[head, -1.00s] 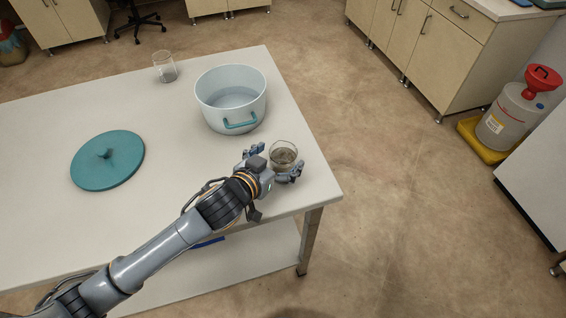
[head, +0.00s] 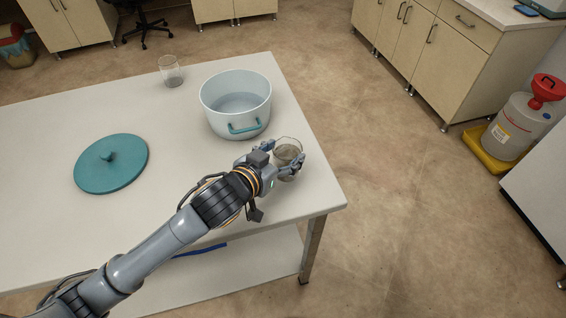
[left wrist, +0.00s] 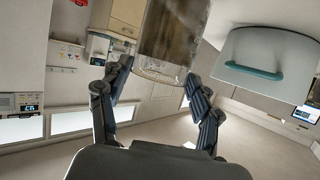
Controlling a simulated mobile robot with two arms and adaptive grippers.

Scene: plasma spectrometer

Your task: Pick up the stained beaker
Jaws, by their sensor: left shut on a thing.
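The stained beaker (head: 287,154) is clear glass with a brownish stain inside, near the right corner of the white table. My left gripper (head: 284,161) is shut around it, with a finger on each side. In the left wrist view the beaker (left wrist: 168,38) shows its brown-stained wall between the two fingers (left wrist: 160,92). I cannot tell whether its base touches the table. A second glass beaker (head: 171,72) stands near the table's far edge and looks greyish at the bottom. My right gripper is not in view.
A white pot (head: 235,104) with teal handles and liquid inside stands just behind the gripper. A teal lid (head: 111,163) lies on the table (head: 50,215) at left. A jug with a red funnel (head: 517,125) stands on a yellow tray at the right.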

